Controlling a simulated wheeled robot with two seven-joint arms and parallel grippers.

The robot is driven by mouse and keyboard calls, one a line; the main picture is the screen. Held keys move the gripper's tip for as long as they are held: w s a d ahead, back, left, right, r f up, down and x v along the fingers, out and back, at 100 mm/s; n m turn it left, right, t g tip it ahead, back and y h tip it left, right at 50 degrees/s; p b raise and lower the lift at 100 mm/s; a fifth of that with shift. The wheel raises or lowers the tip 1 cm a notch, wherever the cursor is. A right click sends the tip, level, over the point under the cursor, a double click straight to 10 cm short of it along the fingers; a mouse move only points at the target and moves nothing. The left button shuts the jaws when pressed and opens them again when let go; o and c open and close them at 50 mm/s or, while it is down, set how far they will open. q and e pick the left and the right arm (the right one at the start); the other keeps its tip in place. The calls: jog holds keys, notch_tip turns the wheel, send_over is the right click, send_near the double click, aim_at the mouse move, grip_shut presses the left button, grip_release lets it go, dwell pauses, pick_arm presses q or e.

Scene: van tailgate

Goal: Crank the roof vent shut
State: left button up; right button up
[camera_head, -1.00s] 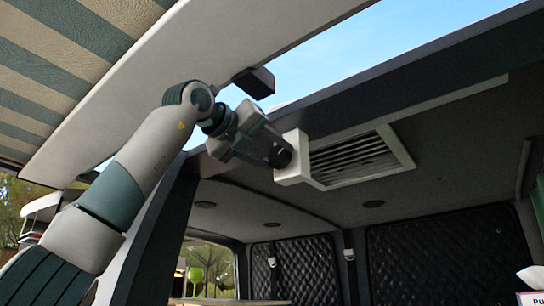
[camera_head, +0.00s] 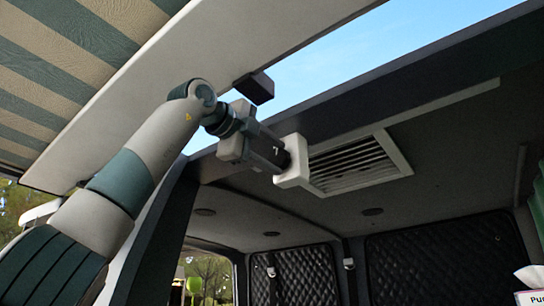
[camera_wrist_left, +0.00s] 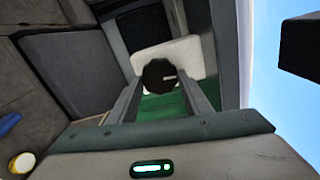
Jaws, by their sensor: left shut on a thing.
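The roof vent (camera_head: 352,165), a white frame with slats, is set in the van's dark ceiling. A white housing (camera_head: 293,168) stands at the vent's left end. My left gripper (camera_head: 283,158) reaches up to this housing and is shut on a dark round crank knob. In the left wrist view the knob (camera_wrist_left: 158,75) sits between the two fingers, with the white housing (camera_wrist_left: 190,55) behind it. The slats look open in part, but their exact angle is hard to tell. My right gripper is not in view.
The raised tailgate (camera_head: 130,95) hangs above my left arm, with a small black block (camera_head: 254,88) at its edge. The dark roof edge (camera_head: 360,105) runs close above the gripper. A tissue box (camera_head: 530,296) shows at lower right.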

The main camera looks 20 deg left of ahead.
pick_arm(q)
jog(key=shift+s+r+n, duration=0.15)
jog(key=shift+r+n, duration=0.15)
jog(key=shift+n, duration=0.8)
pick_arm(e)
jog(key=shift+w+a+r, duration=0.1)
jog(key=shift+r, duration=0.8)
